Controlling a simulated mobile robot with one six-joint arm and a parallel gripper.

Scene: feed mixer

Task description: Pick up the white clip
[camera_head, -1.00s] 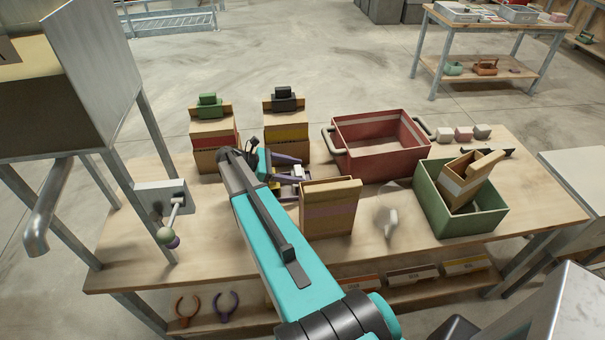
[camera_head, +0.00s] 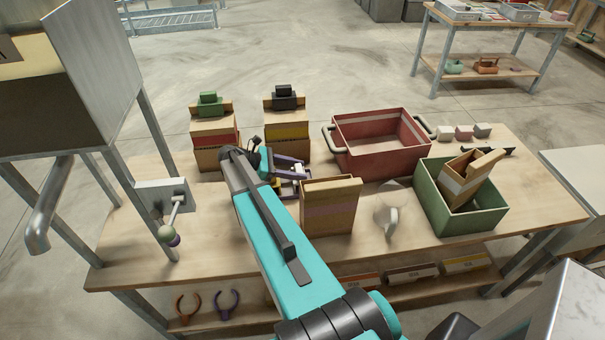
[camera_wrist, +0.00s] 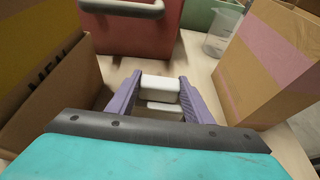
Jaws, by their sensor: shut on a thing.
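My gripper (camera_wrist: 156,88) has purple fingers, shut on the white clip (camera_wrist: 160,89). The clip is a small, pale, rounded block between the fingertips, with a second white piece (camera_wrist: 163,107) just nearer the wrist; I cannot tell whether that is part of the same clip. In the head view the white clip (camera_head: 299,168) shows small between the fingers of my gripper (camera_head: 291,167), above a low dark and yellow item (camera_head: 293,187) on the table. My arm hides part of that spot.
An open cardboard box (camera_head: 330,208) stands close to the right of my gripper. A red crate (camera_head: 380,150), a clear jug (camera_head: 391,214) and a green crate (camera_head: 465,215) are to the right. The table's right front is clear.

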